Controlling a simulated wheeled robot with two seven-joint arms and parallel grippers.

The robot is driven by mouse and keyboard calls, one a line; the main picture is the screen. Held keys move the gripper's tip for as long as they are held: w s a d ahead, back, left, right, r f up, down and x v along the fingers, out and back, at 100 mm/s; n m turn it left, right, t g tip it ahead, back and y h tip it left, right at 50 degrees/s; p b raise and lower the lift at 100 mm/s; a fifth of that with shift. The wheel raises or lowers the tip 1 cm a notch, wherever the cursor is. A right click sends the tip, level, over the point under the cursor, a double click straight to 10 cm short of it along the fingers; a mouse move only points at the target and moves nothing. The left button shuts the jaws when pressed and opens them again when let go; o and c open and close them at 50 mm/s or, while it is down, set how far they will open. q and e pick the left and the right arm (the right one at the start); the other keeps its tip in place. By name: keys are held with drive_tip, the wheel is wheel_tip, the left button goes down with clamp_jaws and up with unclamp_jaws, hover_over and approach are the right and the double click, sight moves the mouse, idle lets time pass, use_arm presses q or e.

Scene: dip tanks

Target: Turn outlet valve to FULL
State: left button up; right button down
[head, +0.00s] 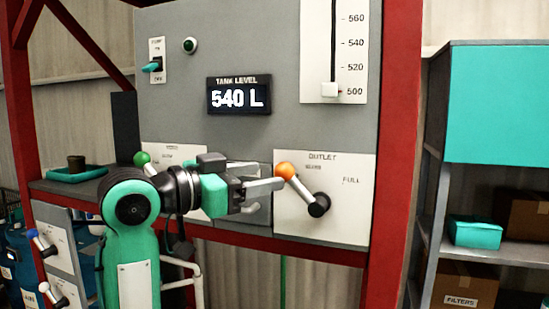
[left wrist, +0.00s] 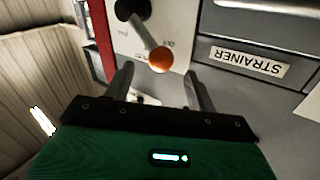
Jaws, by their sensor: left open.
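The outlet valve is a lever with an orange knob (head: 286,170) on a black hub (head: 319,205), set on a white plate (head: 345,225) marked OUTLET. Its lever slants up and left from the hub, away from the FULL mark at the right. My left gripper (head: 279,189) is open, its fingers reaching toward the knob from the left. In the left wrist view the orange knob (left wrist: 160,59) lies ahead of and between the two fingertips (left wrist: 158,75), and no grip on it shows. My right gripper is not in view.
A tank level display (head: 239,95) reads 540 L. A slider (head: 330,90) stands near 500 on its scale. A green-knobbed lever (head: 141,159) is left of my gripper, partly hidden by my arm. A drawer marked STRAINER (left wrist: 248,62) is beside the outlet plate. Red frame posts (head: 397,150) flank the panel.

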sight(276, 173)
use_arm(q)
drive_tip(key=p+x, duration=0.1)
drive_tip(key=x, duration=0.2)
drive_tip(key=shift+w+d, duration=0.35)
drive_tip(key=shift+c, duration=0.5)
drive_tip(key=c, duration=0.4)
clamp_jaws()
